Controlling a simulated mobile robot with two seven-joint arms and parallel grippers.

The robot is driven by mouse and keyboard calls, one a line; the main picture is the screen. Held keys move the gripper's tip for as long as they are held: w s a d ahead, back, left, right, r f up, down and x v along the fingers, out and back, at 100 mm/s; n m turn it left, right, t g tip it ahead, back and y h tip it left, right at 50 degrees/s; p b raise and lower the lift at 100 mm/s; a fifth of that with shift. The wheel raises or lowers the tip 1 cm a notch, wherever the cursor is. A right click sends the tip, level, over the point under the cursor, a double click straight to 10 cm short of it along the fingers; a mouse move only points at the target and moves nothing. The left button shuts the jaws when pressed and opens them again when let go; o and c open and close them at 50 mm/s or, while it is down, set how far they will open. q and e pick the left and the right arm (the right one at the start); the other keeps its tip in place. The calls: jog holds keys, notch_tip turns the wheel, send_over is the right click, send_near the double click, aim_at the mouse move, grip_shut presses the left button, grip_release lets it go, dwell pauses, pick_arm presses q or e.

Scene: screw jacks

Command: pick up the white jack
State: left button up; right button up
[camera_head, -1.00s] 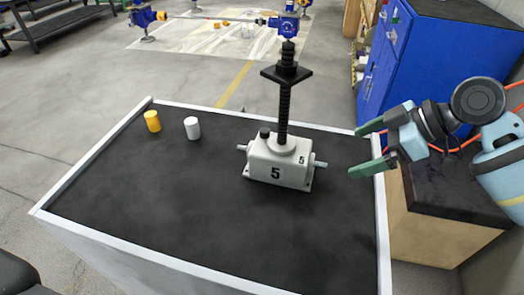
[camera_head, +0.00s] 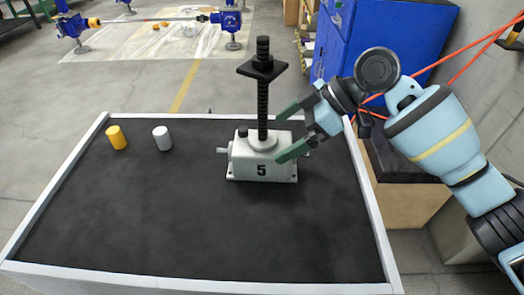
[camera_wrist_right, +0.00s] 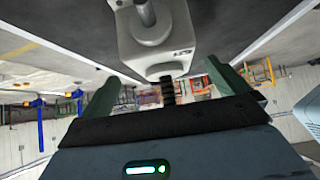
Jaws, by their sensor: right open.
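The white jack (camera_head: 262,162), marked 5, stands upright on the dark tabletop (camera_head: 200,235), with a black screw and square black plate rising from it. My right gripper (camera_head: 283,134) is open, its green fingers pointing left at the jack's right side, near the lower screw. In the head view one finger overlaps the jack's body; whether it touches cannot be told. The right wrist view shows the jack (camera_wrist_right: 160,40) ahead, with its black screw (camera_wrist_right: 168,90) between the open fingers (camera_wrist_right: 173,90) in the picture. My left gripper is not in view.
A yellow cylinder (camera_head: 116,138) and a white cylinder (camera_head: 162,138) stand on the table's left part. A raised white rim (camera_head: 200,281) edges the table. A blue cabinet (camera_head: 400,45) stands behind right. The table's front area is clear.

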aim_at(267, 139)
jog(key=shift+x, duration=2.95)
jog(key=shift+s+d+f, duration=0.1)
jog(key=shift+s+d, duration=0.05)
jog(key=shift+d, duration=0.05)
jog(key=shift+c, duration=0.3)
jog(key=c, duration=1.9)
jog(key=shift+a+r, duration=0.1)
jog(key=shift+r, duration=0.3)
jog(key=shift+c, duration=0.5)
jog(key=shift+r, duration=1.6)
jog(key=shift+s+r, duration=0.1)
jog(key=shift+r, duration=0.15)
jog(key=s+r, duration=0.1)
jog(key=s, duration=1.4)
jog(key=shift+s+p, duration=0.3)
